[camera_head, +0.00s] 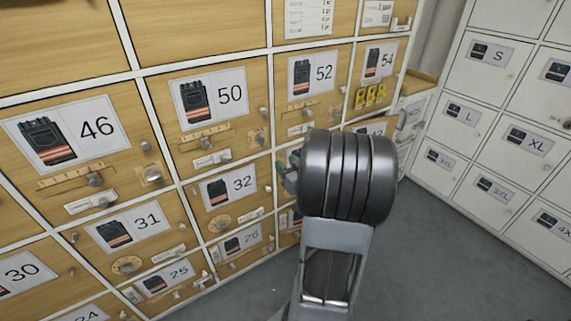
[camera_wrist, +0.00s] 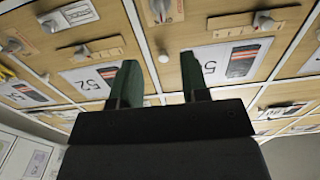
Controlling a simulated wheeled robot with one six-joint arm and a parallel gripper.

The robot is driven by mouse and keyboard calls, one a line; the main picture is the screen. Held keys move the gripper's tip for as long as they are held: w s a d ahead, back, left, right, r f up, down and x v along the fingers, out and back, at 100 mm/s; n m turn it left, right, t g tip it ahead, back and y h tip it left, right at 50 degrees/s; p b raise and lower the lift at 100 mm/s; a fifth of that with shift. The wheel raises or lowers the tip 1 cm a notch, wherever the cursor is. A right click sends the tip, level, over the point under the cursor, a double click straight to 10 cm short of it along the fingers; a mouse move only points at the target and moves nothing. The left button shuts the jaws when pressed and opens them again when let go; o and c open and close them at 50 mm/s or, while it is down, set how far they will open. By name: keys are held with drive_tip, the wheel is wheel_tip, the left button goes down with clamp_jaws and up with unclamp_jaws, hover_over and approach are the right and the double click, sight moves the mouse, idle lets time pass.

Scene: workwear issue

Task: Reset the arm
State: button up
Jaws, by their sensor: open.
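My gripper (camera_wrist: 162,88) shows in the wrist view with two dark green fingers apart and nothing between them. It is open and faces the wooden locker doors. The wrist picture is turned over, with the labels upside down. In the head view my grey arm (camera_head: 345,180) stands in front of the lockers and hides most of my gripper; only a bit of green shows at its left. The door labelled 52 (camera_head: 313,78) is just above the arm in the head view, and its label also shows in the wrist view (camera_wrist: 93,78).
Wooden locker doors with trouser labels, such as 46 (camera_head: 72,133), 50 (camera_head: 208,95) and 32 (camera_head: 230,186), fill the left and middle. White lockers (camera_head: 485,125) with size labels stand at the right. The grey floor (camera_head: 430,260) between is clear.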

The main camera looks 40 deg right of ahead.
drive_tip(key=w+a+r+g+h+p, duration=0.2)
drive_tip(key=a+r+g+p, duration=0.45)
drive_tip(key=r+p, duration=0.5)
drive_tip(key=s+a+r+n+g+y+p, duration=0.1)
drive_tip(key=s+a+r+g+p, duration=0.3)
drive_tip(key=a, duration=0.5)
drive_tip(key=s+a+r+n+g+y+p, duration=0.1)
drive_tip(key=s+a+r+g+y+p, duration=0.2)
drive_tip(key=s+a+r+p, duration=0.3)
drive_tip(key=s+a+p, duration=0.1)
drive_tip(key=s+a, duration=0.2)
drive_tip(key=shift+a+r+g+y, duration=0.25)
drive_tip(key=shift+r+g+y, duration=0.05)
drive_tip(key=shift+g+y, duration=0.1)
